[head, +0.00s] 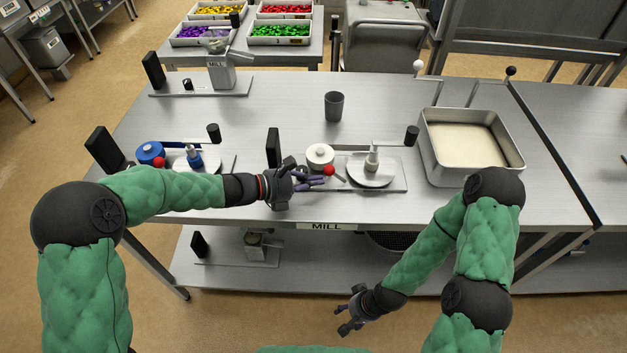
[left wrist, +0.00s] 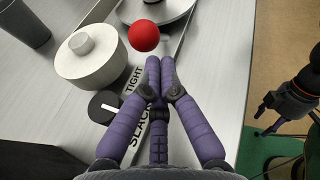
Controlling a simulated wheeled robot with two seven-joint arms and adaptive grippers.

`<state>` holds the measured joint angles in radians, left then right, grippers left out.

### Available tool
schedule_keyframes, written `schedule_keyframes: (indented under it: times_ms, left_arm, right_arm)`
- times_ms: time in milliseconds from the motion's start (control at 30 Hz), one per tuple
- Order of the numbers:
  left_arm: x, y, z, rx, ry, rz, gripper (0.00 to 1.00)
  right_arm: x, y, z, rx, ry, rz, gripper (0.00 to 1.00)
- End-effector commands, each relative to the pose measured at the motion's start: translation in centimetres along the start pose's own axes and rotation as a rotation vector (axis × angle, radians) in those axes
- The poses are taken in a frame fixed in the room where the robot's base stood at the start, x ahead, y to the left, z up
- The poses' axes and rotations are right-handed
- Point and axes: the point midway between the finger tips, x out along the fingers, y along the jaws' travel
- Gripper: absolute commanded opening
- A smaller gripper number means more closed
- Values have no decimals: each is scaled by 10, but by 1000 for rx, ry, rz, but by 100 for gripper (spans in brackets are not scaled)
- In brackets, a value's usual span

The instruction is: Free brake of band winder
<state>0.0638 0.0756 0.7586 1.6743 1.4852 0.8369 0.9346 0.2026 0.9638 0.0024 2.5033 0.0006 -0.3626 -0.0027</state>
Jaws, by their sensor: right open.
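A winder with a white drum (head: 319,156) and a round silver plate (head: 371,171) sits at the table's front middle. Its red ball (head: 329,170) is beside the drum. In the left wrist view the red ball (left wrist: 143,36) lies just beyond my fingertips, beside the white drum (left wrist: 90,55). A black knob (left wrist: 103,106) with a white mark sits by the words TIGHT and SLACK. My left gripper (head: 322,181) has its purple fingertips together (left wrist: 160,65), with nothing visible between them. The ball's rod is not clearly visible. My right gripper (head: 345,318) is open and empty, below the table's front edge.
A second winder with a blue drum (head: 150,153) and red ball stands left, behind my left forearm. A grey cup (head: 334,106) stands farther back. A metal tray (head: 434,172) is at right. A mill (head: 221,72) stands at back left. The table's middle is mostly clear.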

Motion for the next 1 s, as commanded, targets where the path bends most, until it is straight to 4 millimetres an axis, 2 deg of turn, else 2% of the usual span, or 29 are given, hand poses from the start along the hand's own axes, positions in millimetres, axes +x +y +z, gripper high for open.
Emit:
schedule_keyframes:
  times_ms: [133, 1000]
  left_arm:
    - [0, -2, 6, 12, 24, 10, 0]
    - [2, -8, 14, 58, 126, 57, 0]
  right_arm:
    - [-10, -4, 0, 0, 0, 0, 56]
    - [-41, -14, 2, 0, 0, 0, 56]
